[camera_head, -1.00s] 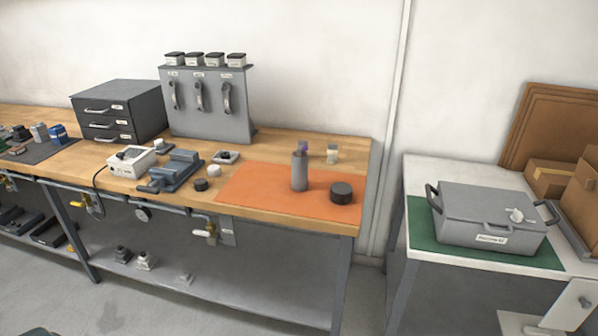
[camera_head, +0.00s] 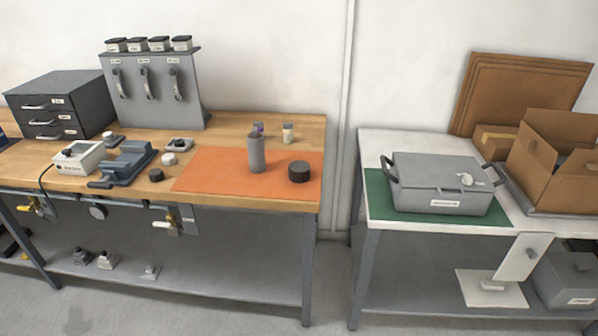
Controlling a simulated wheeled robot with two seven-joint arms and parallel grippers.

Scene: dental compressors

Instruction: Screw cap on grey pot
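A tall grey cylindrical pot (camera_head: 256,153) stands upright on the orange mat (camera_head: 208,172) on the wooden bench. Something small and purple shows at or just behind its top; I cannot tell which. A dark round cap-like piece (camera_head: 299,171) lies on the mat to its right, apart from it. A large grey lidded vessel (camera_head: 440,188) with side handles and a pale knob (camera_head: 467,179) sits on the green mat (camera_head: 380,200) on the right table. Neither of my grippers is in view.
A grey vise (camera_head: 127,163), a white box (camera_head: 79,156) and small dark and white round pieces crowd the bench left of the mat. A small jar (camera_head: 288,133) stands behind it. Cardboard boxes (camera_head: 552,155) fill the right table's back. A gap separates the tables.

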